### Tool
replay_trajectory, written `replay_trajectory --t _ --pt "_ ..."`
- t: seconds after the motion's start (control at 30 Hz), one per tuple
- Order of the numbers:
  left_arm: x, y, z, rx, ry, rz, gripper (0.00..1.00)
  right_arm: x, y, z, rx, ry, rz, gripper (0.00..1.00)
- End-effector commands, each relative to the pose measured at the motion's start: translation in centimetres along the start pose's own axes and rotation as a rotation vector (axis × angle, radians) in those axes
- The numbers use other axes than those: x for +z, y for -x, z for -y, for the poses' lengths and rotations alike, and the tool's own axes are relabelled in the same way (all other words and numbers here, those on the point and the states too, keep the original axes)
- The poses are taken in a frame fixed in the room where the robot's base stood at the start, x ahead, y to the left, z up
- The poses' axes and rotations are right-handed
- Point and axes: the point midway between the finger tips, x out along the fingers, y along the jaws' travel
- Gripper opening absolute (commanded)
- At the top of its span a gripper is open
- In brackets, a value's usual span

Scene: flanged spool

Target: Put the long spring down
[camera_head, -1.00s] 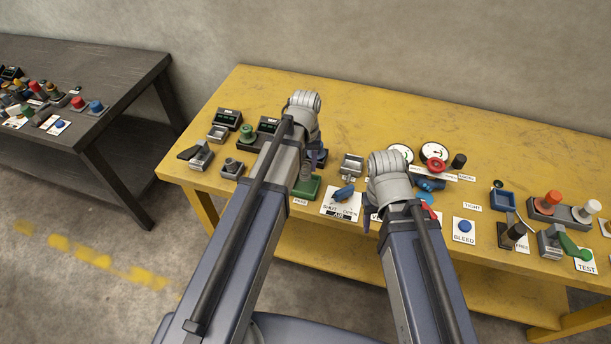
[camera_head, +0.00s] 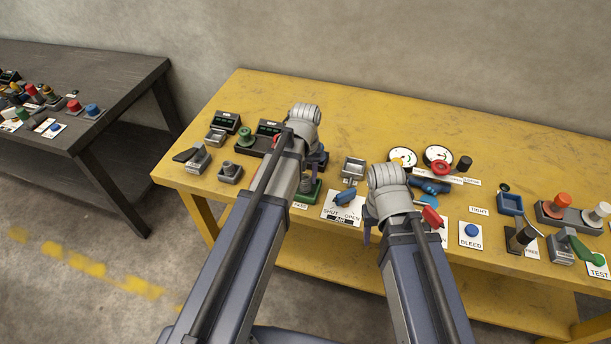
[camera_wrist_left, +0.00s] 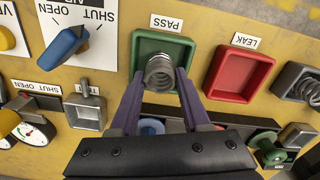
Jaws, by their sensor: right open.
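The long spring (camera_wrist_left: 159,72) is a grey coil standing over the green PASS tray (camera_wrist_left: 178,48) in the left wrist view. My left gripper (camera_wrist_left: 162,76) has a finger against each side of the coil, and its lower end is at the tray. Whether it rests on the tray floor is hard to tell. In the head view the left gripper (camera_head: 315,160) is above the green tray (camera_head: 312,197), partly hidden by my arm. My right gripper (camera_head: 369,228) is open, low over the front of the yellow bench, its fingers mostly hidden by its wrist.
The red LEAK tray (camera_wrist_left: 240,74) is empty beside the green one. A grey tray (camera_wrist_left: 298,82) with another coil stands beyond it. A blue-handled SHUT/OPEN valve (camera_wrist_left: 65,45) is on the other side. The back of the yellow bench (camera_head: 380,110) is clear.

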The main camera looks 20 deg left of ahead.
Motion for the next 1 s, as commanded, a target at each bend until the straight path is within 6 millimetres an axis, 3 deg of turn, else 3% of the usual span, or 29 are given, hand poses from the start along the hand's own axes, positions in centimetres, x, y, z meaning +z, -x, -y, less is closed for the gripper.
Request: replay_trajectory --t 0.03,0.23,0.67,1.0 --pt "0.0 0.1 0.0 0.000 0.000 0.000 0.53 0.0 0.1 0.0 0.000 0.000 0.000 0.50" --pt "0.0 0.1 0.0 0.000 0.000 0.000 0.75 0.0 0.1 0.0 0.000 0.000 0.000 0.50" --pt "0.0 0.7 0.0 0.000 0.000 0.000 0.75 0.0 0.7 -0.1 0.000 0.000 0.000 0.50" --pt "0.0 4.5 0.0 0.000 0.000 0.000 0.75 0.3 4.5 -0.4 0.000 0.000 0.000 0.50"
